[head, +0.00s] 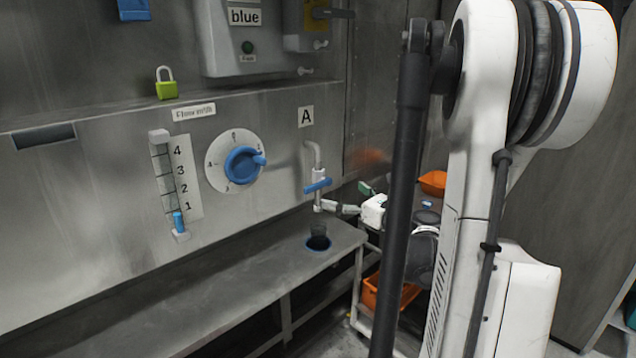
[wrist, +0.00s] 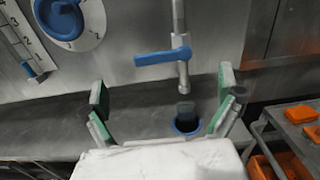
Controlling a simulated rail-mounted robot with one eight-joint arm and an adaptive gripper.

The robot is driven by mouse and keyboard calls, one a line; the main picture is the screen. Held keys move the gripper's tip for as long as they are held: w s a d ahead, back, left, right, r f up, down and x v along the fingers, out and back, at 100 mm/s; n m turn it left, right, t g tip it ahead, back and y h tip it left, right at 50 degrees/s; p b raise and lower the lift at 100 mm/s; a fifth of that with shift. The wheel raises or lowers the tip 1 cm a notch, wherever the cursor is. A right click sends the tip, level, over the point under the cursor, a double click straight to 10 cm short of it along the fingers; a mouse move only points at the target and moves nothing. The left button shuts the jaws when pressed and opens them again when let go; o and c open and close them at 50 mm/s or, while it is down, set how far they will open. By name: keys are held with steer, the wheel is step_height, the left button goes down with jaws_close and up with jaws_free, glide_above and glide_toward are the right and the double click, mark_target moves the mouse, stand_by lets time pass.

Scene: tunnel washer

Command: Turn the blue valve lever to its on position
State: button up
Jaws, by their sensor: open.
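The blue valve lever (head: 317,186) sits on a grey pipe (head: 316,160) under the letter A sign, and lies roughly crosswise to the pipe. In the wrist view the lever (wrist: 163,57) points left from the pipe (wrist: 179,20), ahead of my gripper. My gripper (wrist: 165,98) is open and empty, with its green-padded fingers spread either side of the pipe's lower end. In the head view my gripper (head: 341,208) is close to the right of the pipe below the lever. I cannot tell whether it touches the pipe.
A blue-rimmed hole with a dark cup (head: 318,243) is in the ledge (head: 200,310) below the pipe. A blue dial (head: 243,165) and a level gauge (head: 178,180) are on the wall at left. A cart with orange bins (head: 433,183) stands at right.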

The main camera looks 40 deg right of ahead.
mark_target(319, 183)
steer(key=w+p, duration=0.1)
steer(key=w, duration=0.9)
steer(key=shift+w, duration=0.25)
steer(key=c, duration=1.6)
steer(key=shift+c, duration=0.3)
